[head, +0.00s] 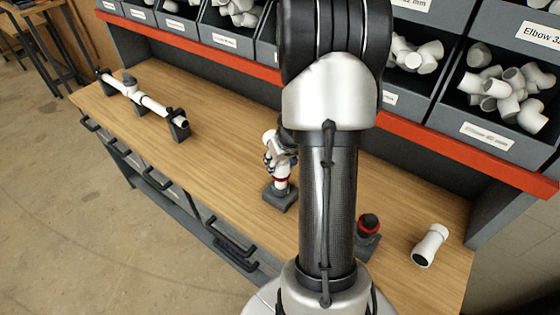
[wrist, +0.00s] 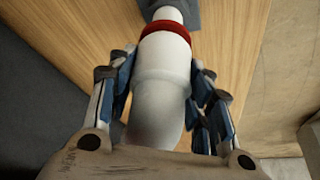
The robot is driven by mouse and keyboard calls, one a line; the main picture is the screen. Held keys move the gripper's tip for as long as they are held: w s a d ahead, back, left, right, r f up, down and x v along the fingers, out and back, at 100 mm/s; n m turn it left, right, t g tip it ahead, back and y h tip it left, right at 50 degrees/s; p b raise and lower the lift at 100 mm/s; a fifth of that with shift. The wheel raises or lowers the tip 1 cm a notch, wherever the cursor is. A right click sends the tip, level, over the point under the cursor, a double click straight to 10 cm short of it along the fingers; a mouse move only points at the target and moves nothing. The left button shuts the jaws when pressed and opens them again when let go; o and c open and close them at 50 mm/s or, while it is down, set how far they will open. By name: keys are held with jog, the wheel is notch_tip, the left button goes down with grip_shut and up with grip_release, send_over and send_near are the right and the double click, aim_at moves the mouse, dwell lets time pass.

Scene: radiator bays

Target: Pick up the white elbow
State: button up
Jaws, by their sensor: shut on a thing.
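My gripper (head: 277,152) is over the middle of the bench, partly behind my arm. In the wrist view its fingers (wrist: 164,72) are shut on a white fitting, the white elbow (wrist: 160,95), one finger on each side. The elbow's lower end meets a red ring (wrist: 166,28) on a short white pipe, which stands in a grey base (wrist: 183,8). The ring (head: 280,181) and base (head: 281,198) also show in the head view. I cannot tell whether the elbow is seated or just above the ring. Its bend is mostly hidden.
Another white fitting (head: 430,245) lies loose at the bench's right. A dark stand with a red top (head: 368,226) is beside my arm. A white pipe assembly (head: 140,97) rests on supports at the left. Bins of fittings (head: 500,98) line the back above a red rail (head: 210,54).

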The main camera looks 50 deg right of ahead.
notch_tip(320, 180, up, 18)
jog(key=p, duration=0.7)
notch_tip(320, 180, down, 15)
jog(key=b, duration=1)
jog(key=shift+f+b, duration=1.45)
jog(key=shift+f, duration=0.4)
jog(key=shift+f+b, duration=1.05)
jog(key=shift+b, duration=0.2)
jog(key=o, duration=1.3)
jog(key=shift+c, duration=0.2)
